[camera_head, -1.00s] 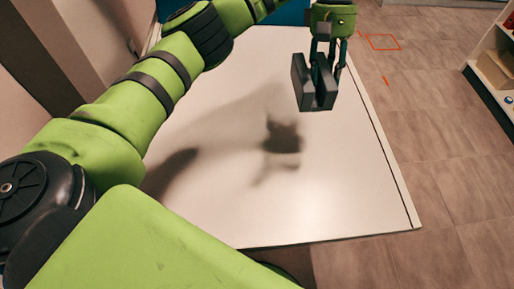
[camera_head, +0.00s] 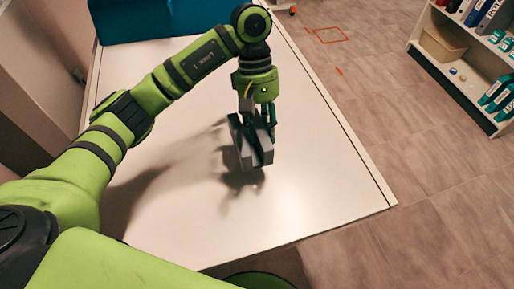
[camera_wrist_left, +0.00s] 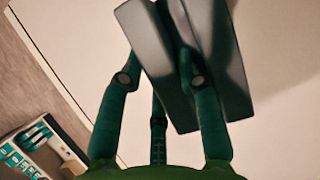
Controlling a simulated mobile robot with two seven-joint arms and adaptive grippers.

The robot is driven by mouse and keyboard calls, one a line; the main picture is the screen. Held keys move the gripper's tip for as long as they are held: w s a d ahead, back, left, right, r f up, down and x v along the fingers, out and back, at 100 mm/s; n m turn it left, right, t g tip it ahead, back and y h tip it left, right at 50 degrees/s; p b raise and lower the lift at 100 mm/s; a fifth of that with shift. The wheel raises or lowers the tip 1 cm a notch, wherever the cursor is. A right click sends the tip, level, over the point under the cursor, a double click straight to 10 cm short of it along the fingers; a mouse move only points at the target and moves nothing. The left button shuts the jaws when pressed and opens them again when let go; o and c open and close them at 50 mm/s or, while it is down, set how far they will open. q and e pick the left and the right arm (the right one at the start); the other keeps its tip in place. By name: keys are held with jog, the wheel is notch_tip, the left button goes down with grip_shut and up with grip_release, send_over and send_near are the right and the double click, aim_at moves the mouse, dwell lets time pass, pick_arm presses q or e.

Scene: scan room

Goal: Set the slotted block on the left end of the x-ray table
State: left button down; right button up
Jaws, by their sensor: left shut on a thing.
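The slotted block (camera_head: 243,148) is dark grey with upright plates and a gap between them. My left gripper (camera_head: 257,119) is shut on it from above and holds it over the white x-ray table (camera_head: 320,190). The block's shadow lies just below it on the table, and a small gap seems to separate them. In the left wrist view the fingers (camera_wrist_left: 160,75) reach onto the block (camera_wrist_left: 222,60), with the table's white top behind it. My right gripper is not in view.
The tabletop around the block is bare. A blue item (camera_head: 150,22) stands at the table's far end. A shelf (camera_head: 455,85) with binders and boxes stands on the right, beyond open tiled floor (camera_head: 400,140).

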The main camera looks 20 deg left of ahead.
aim_at(258, 154)
pick_arm(q)
jog(key=s, duration=0.1)
jog(key=s+f, duration=0.1)
jog(key=s, duration=0.1)
jog(key=shift+a+f+p, duration=0.1)
jog(key=shift+f+p, duration=0.05)
jog(key=shift+p, duration=0.25)
notch_tip(258, 154, down, 4)
jog(key=shift+r+p, duration=0.2)
jog(key=shift+p, duration=0.6)
jog(key=shift+f, duration=0.3)
jog(key=shift+f, duration=0.15)
jog(key=c, duration=0.9)
grip_release()
jog(key=shift+o, duration=0.2)
